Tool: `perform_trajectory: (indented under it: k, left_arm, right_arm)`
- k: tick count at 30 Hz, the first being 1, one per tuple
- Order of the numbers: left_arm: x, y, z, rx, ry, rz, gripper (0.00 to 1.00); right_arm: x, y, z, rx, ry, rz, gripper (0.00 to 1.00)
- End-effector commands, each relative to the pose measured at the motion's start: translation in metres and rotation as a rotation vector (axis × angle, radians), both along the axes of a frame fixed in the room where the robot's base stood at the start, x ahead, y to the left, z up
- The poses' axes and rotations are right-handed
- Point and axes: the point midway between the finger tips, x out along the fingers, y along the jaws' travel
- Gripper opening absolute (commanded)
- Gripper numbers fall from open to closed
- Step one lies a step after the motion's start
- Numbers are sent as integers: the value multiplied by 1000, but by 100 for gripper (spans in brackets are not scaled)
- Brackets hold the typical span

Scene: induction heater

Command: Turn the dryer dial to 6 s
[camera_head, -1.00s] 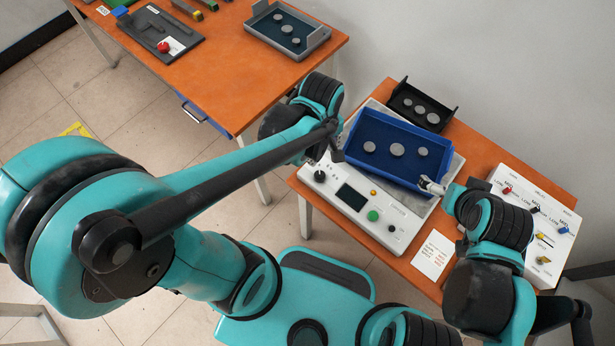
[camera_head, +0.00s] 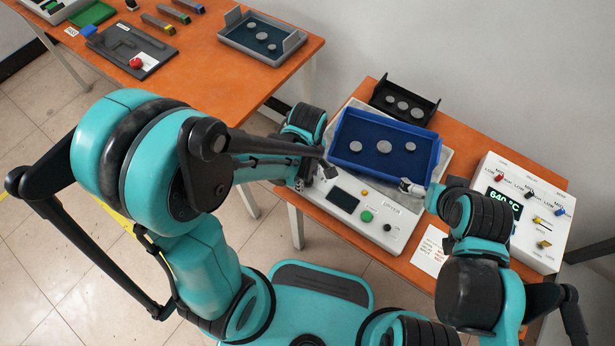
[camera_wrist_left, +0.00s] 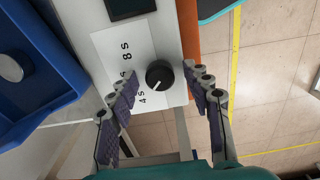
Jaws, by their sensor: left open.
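The dryer dial (camera_wrist_left: 160,73) is a black knob with a white pointer line. In the left wrist view its pointer faces down-left, toward the "4 s" mark (camera_wrist_left: 143,98). The "8 s" mark (camera_wrist_left: 126,52) is legible; the mark between them is partly hidden by a finger. My left gripper (camera_head: 314,178) is over the left end of the dryer's white panel (camera_head: 372,218), hiding the dial in the head view. In the wrist view its open fingers (camera_wrist_left: 163,88) straddle the dial. My right gripper (camera_head: 412,187) is at the blue tray's lower right; its jaws are unclear.
The blue tray (camera_head: 346,122) with three grey discs sits on the dryer. A black rack (camera_head: 436,103) stands behind. A white control box (camera_head: 548,258) reading 640 °C is at right. Another orange table (camera_head: 215,75) is at upper left.

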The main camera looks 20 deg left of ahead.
Motion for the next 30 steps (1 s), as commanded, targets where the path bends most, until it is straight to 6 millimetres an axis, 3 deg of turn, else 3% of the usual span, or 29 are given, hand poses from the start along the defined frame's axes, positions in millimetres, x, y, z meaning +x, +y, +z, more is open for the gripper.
perform_trajectory:
  k: [4, 10, 20, 30]
  left_arm:
    - [0, 0, 1, 0, 0, 0, 50]
    - [0, 0, 1, 0, 0, 0, 0]
    - [0, 0, 1, 0, 0, -26, 0]
    - [0, 0, 0, 0, 0, -224, 0]
  right_arm:
    - [0, 0, 1, 0, 0, 0, 98]
    - [0, 0, 1, 0, 0, 0, 98]
    - [0, 0, 0, 0, 0, 0, 98]
    - [0, 0, -2, 0, 0, 0, 98]
